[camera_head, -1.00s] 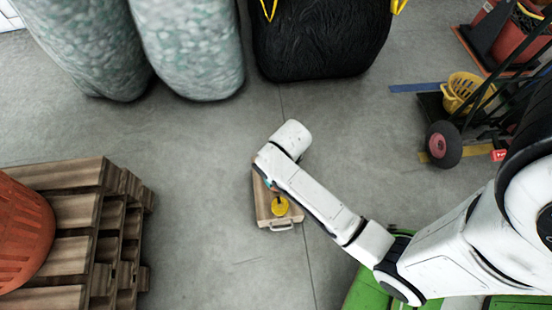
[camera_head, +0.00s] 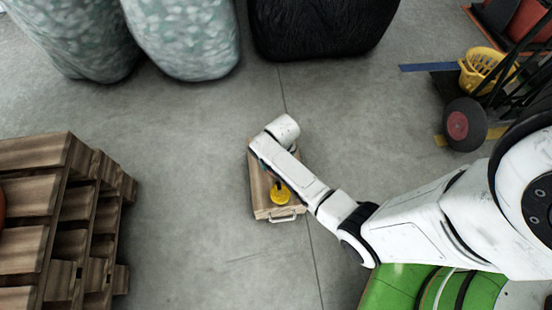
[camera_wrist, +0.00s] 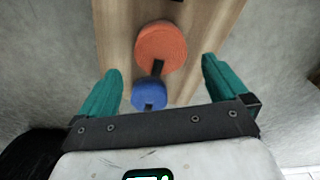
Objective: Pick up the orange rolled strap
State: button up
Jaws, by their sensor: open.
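In the wrist view, the orange rolled strap (camera_wrist: 160,46) lies on a wooden board (camera_wrist: 205,40). A blue rolled strap (camera_wrist: 149,94) lies just below it in the picture, nearer my gripper. My gripper (camera_wrist: 160,82) is open, with its two green fingers on either side of the blue strap and nothing held between them. The orange strap is ahead of the fingertips. In the head view, the wooden board (camera_head: 262,200) stands on the floor under my arm's end. A yellow roll (camera_head: 280,193) shows on it; my arm hides the orange strap there.
Stacked wooden pallets (camera_head: 40,210) stand at the left. Large greenish sacks (camera_head: 185,40) and a black bag (camera_head: 315,25) stand at the back. A yellow basket (camera_head: 485,70) and a wheeled cart (camera_head: 466,124) are at the right. The grey floor around the board is clear.

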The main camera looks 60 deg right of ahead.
jog(key=shift+w+d+f+b, duration=0.1)
jog(key=shift+w+f+b, duration=0.1)
jog(key=shift+f+b, duration=1.15)
jog(key=shift+w+f+b, duration=0.15)
jog(key=shift+f+b, duration=0.6)
jog(key=shift+f, duration=1.1)
jog(key=shift+r, duration=0.1)
jog(key=c, duration=1)
